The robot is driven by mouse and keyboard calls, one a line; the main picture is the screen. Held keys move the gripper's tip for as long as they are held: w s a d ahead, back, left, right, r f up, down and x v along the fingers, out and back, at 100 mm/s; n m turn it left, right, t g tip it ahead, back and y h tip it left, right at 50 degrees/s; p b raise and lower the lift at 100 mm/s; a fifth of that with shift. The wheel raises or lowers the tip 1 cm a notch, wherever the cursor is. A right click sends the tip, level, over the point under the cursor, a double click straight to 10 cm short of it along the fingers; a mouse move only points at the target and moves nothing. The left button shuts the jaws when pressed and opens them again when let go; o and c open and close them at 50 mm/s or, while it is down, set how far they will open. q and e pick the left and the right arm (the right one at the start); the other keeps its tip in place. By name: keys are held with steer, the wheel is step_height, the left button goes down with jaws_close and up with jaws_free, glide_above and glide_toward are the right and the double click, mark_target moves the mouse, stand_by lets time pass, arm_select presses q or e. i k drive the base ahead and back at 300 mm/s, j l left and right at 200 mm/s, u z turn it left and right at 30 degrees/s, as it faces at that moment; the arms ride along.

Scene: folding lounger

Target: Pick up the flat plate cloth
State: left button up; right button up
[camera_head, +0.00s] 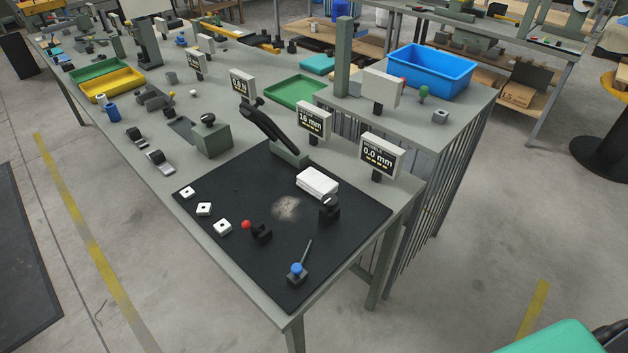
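A white, flat, folded-looking stack (318,181), which may be the cloth, lies at the back right of the black mat (255,180). I cannot tell for certain that it is cloth. It lies close to a small black block fixture (329,212) with a pale top. A pale, blurry smudge (287,208) shows on the mat to its left. Neither of my grippers is in view.
Square white pieces (204,209) line the mat's left side. A red-knobbed fixture (259,232) and a blue-knobbed lever (297,271) stand toward the front. A black angled device (266,127) and display signs (381,155) stand behind. A blue bin (431,72) sits on the raised bench.

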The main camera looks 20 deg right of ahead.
mark_target(314, 183)
steer(key=i+j, duration=0.2)
steer(key=i+j+z, duration=0.25)
steer(key=j+z, duration=0.3)
steer(key=i+j+z, duration=0.1)
steer(key=j+z, duration=0.15)
steer(key=z, duration=0.45)
